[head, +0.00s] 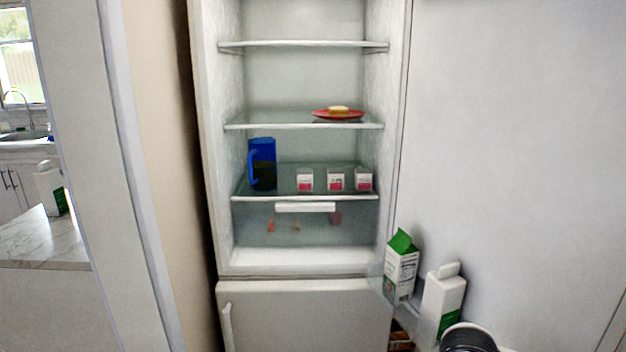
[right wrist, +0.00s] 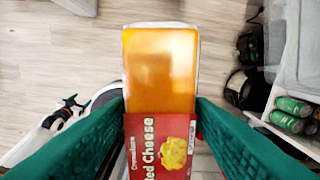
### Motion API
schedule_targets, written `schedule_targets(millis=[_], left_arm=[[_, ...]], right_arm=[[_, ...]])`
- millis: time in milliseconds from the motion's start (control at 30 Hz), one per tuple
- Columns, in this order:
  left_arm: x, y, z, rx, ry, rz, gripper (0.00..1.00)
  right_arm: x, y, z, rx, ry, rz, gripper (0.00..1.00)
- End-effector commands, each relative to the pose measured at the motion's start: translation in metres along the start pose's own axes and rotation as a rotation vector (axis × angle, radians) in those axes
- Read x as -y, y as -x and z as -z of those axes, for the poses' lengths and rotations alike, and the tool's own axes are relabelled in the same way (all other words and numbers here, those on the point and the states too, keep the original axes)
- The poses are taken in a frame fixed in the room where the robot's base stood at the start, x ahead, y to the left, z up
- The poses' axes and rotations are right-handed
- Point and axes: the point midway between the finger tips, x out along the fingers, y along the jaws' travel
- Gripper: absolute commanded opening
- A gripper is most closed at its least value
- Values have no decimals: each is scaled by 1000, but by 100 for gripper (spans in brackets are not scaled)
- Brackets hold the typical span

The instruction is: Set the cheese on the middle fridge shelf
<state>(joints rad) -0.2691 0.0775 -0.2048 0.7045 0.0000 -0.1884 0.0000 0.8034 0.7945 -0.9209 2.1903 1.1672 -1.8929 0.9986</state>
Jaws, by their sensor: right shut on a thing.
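The cheese (right wrist: 161,75) is an orange block in a clear pack with a red label. My right gripper (right wrist: 161,122) is shut on it, with one green finger at each side of the label. The cheese does not show in the head view. The fridge stands open in the head view. Its middle shelf (head: 270,125) holds a red plate (head: 350,115) with a yellowish piece of food toward the right; its left part is bare. My left gripper is in neither view.
The top shelf (head: 300,44) is empty. The lower shelf (head: 300,198) holds a blue pitcher (head: 262,150) and several small cups (head: 336,180). A green-topped carton (head: 402,268) and a white bottle (head: 444,295) stand at right. Green cans (right wrist: 293,106) lie right of the cheese in the wrist view.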

Motion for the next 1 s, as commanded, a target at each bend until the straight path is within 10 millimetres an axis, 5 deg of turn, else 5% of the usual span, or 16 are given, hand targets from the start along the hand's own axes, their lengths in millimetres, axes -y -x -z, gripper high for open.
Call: schedule_targets(millis=[33, 200, 533, 667, 833, 1000], left_arm=[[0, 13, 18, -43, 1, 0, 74], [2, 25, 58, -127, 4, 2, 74], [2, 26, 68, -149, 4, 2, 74], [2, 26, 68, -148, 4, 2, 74], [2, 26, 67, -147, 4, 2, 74], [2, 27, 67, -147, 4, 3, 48]], right_arm=[[1, 16, 3, 2, -38, -1, 15], [3, 31, 8, 2, -133, -1, 15], [2, 28, 11, -3, -160, -4, 15], [0, -3, 15, -13, -169, -12, 15], [-3, -67, 30, -15, -175, -15, 14], [-3, -109, 46, -6, -163, -5, 14]])
